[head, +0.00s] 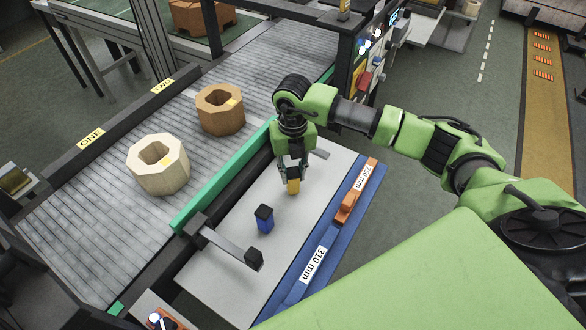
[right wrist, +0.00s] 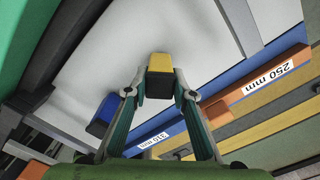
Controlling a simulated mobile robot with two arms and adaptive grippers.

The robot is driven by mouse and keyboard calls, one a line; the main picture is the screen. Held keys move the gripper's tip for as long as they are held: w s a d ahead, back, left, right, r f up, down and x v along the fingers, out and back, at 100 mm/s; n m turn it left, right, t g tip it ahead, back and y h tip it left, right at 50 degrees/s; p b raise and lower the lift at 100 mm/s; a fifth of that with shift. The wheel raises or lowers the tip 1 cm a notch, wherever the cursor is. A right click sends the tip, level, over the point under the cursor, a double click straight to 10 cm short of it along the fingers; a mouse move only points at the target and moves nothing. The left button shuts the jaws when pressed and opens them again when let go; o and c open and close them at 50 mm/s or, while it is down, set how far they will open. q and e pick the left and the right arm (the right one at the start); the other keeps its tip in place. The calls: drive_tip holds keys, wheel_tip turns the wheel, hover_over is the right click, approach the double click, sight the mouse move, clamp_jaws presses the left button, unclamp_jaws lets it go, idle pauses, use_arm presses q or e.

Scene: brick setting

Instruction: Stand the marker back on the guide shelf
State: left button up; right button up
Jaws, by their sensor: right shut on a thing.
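A yellow marker (head: 293,186) with a dark end is between the fingertips of my right gripper (head: 292,176), which is shut on it. In the right wrist view the yellow marker (right wrist: 160,64) sits between both fingertips (right wrist: 160,88), its dark end toward the camera. It looks about upright over the light grey guide shelf (head: 235,252); I cannot tell whether its base touches the shelf. A blue marker (head: 265,224) with a black top stands on the shelf, to the left and nearer; it also shows in the right wrist view (right wrist: 104,113). My left gripper is not in view.
The roller conveyor (head: 95,215) carries a cream ring (head: 150,178) and a brown ring (head: 216,118).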

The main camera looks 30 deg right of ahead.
drive_tip(key=shift+f, duration=0.15)
drive_tip(key=o, duration=0.9)
drive_tip(key=shift+r, duration=0.3)
wheel_tip(320, 180, up, 12)
drive_tip(key=b, duration=0.3)
drive_tip(key=shift+f, duration=0.1)
